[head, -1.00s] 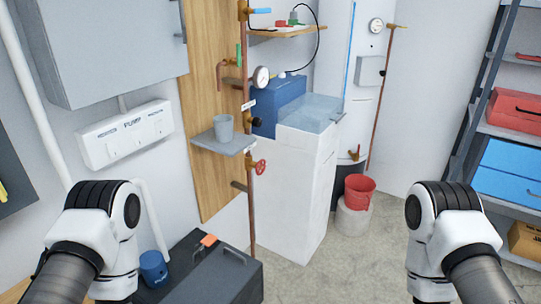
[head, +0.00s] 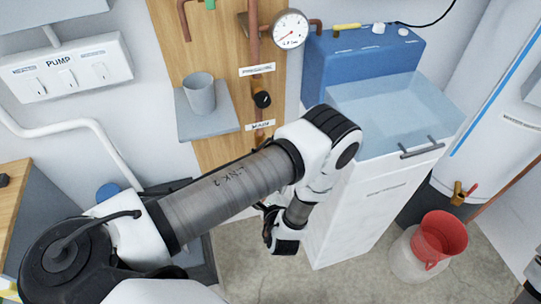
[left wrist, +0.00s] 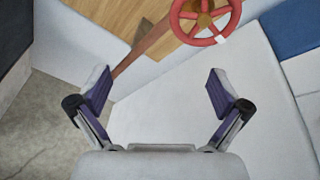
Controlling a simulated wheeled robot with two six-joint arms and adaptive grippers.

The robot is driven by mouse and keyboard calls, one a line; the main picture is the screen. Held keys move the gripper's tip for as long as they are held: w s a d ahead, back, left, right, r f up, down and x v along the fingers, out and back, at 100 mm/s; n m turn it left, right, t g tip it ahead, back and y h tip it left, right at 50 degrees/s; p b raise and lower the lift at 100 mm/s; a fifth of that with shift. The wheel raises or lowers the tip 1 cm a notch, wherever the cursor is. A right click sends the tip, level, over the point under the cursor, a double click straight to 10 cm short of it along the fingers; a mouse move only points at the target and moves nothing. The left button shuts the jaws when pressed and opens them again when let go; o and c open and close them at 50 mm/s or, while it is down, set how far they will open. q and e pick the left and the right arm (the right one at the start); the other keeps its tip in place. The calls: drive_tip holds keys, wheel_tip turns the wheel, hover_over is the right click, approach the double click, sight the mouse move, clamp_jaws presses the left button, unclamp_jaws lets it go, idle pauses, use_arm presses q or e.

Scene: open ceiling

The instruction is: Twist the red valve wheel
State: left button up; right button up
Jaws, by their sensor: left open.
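The red valve wheel (left wrist: 204,19) shows at the top right of the left wrist view, cut off by the top edge. It has a brass hub and a white mark on its rim, and sits on a copper pipe (left wrist: 146,46). My left gripper (left wrist: 160,88) is open and empty, its fingers apart from the wheel, which lies beyond the right finger. In the head view my left arm reaches across the middle and hides the wheel. The left gripper (head: 268,226) is partly visible beneath the forearm, beside the white cabinet. My right gripper is out of view.
A small shelf (head: 205,123) with a grey cup (head: 200,93) juts out above my arm. A pressure gauge (head: 290,29) is higher up. The white cabinet (head: 365,205) with a clear basin (head: 395,110) stands right of my gripper.

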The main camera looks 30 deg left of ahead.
use_arm(q)
wheel_tip(320, 180, up, 4)
drive_tip(key=d+m+t+y, duration=0.1)
drive_tip(key=d+m+y, duration=0.1)
drive_tip(key=m+y, duration=0.25)
drive_tip(key=b+x, duration=0.7)
drive_tip(key=b, duration=0.6)
drive_tip(key=shift+w+f+h, duration=0.15)
drive_tip(key=shift+w+h, duration=0.25)
drive_tip(key=shift+h, duration=0.05)
drive_tip(key=c, duration=1.1)
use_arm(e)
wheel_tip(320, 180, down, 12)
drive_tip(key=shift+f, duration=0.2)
